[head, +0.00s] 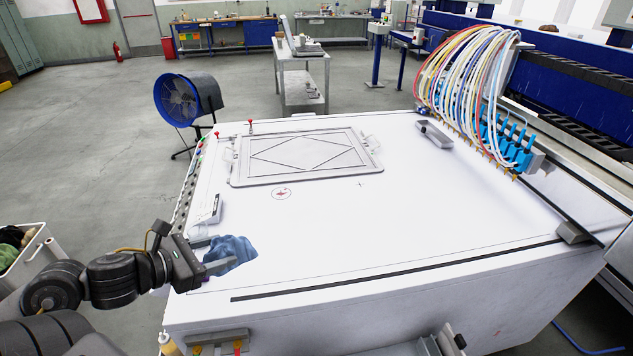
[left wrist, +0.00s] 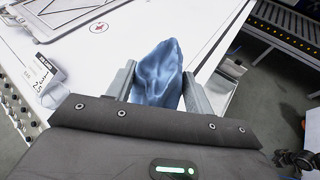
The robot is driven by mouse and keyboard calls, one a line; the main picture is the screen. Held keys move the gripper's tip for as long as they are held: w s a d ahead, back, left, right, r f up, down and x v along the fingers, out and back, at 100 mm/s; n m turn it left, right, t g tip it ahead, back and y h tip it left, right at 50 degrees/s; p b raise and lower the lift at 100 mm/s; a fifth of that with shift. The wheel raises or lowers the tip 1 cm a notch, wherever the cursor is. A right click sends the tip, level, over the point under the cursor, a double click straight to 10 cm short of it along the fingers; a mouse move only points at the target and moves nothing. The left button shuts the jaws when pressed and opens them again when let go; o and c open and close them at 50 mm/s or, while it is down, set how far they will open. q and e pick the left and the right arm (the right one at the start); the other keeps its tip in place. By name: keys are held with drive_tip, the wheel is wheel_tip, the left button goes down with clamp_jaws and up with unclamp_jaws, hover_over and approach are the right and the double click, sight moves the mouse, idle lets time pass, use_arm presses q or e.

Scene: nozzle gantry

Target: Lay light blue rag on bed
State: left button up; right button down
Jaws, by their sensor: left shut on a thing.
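The light blue rag (head: 231,253) is a crumpled bundle at the near left corner of the white bed (head: 420,225). My left gripper (head: 214,254) is shut on the rag, with one finger on each side of it. In the left wrist view the rag (left wrist: 158,72) bulges up between the two fingers (left wrist: 158,88), over the near edge of the bed (left wrist: 150,30). Whether the rag touches the bed is hard to tell. My right gripper does not show in either view.
A flat framed panel with handles (head: 305,157) lies on the far left of the bed. The nozzle row with coloured hoses (head: 490,100) stands at the right. A small labelled box (head: 207,210) is just beyond the rag. The bed's middle is clear.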

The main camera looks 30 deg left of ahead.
use_arm(q)
drive_tip(key=w+f+b, duration=0.2)
drive_tip(key=w+b, duration=0.1)
drive_tip(key=w, duration=0.1)
drive_tip(key=w+f+b, duration=0.3)
drive_tip(key=w+b, duration=0.1)
drive_tip(key=w+f+b, duration=0.3)
drive_tip(key=w, duration=0.2)
drive_tip(key=shift+a+f+b, duration=0.25)
drive_tip(key=shift+b, duration=0.1)
drive_tip(key=shift+w+f, duration=0.3)
drive_tip(key=shift+f, duration=0.1)
drive_tip(key=shift+w+f, duration=0.2)
drive_tip(key=shift+f, duration=0.1)
wheel_tip(320, 180, down, 3)
drive_tip(key=shift+p, duration=0.4)
